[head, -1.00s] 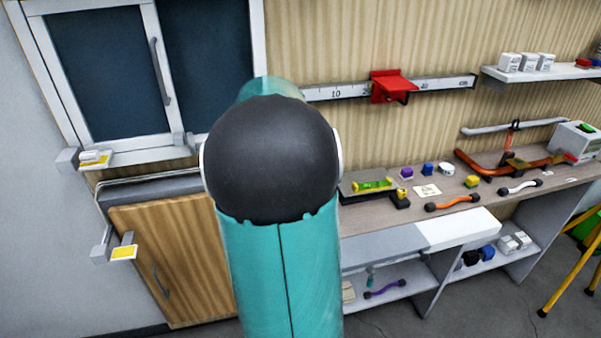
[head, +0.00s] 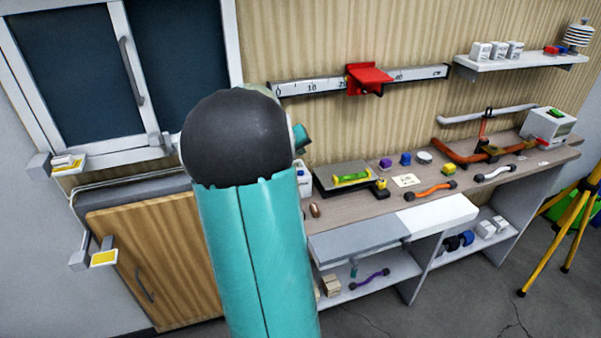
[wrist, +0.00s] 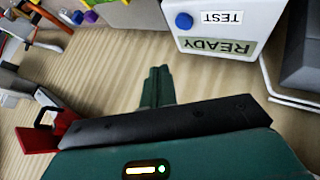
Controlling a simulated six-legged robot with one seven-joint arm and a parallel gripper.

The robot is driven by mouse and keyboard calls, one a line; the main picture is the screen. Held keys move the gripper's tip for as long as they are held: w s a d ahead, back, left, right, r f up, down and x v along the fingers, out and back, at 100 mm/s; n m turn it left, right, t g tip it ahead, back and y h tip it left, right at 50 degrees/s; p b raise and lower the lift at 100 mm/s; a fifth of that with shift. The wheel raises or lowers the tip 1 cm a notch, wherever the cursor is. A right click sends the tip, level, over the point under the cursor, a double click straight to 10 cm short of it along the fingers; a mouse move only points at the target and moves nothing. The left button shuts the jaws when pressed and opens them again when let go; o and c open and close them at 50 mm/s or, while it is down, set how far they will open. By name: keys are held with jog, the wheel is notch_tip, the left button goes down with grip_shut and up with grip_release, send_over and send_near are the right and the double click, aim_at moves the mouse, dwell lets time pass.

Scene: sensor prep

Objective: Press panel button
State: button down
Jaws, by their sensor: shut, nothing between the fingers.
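The white panel (wrist: 228,65) is in the wrist view at the upper right, with a round blue button (wrist: 184,20), a TEST label (wrist: 222,17) and a green READY display (wrist: 220,47). My gripper (wrist: 159,72) is shut and empty, its fingers pointing up the picture, below and left of the button. It looks apart from the button; the depth between them is hard to judge. In the head view my arm hides most of my gripper. A white box edge (head: 304,183) shows just right of my arm, perhaps the same panel, its button hidden.
A workbench (head: 345,218) runs along the wall with several small tools and blocks. A red slider (head: 368,78) sits on a wall ruler (head: 312,88). A shelf (head: 520,62) is at upper right, a wooden cabinet (head: 150,255) at left. A yellow tripod (head: 560,240) stands at right.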

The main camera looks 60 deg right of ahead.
jog(key=shift+f, duration=2.4)
jog(key=shift+f, duration=0.4)
jog(key=shift+f, duration=0.4)
dwell(0.6)
dwell(0.4)
jog(key=shift+r, duration=0.85)
jog(key=shift+r, duration=0.1)
jog(key=shift+r, duration=2.35)
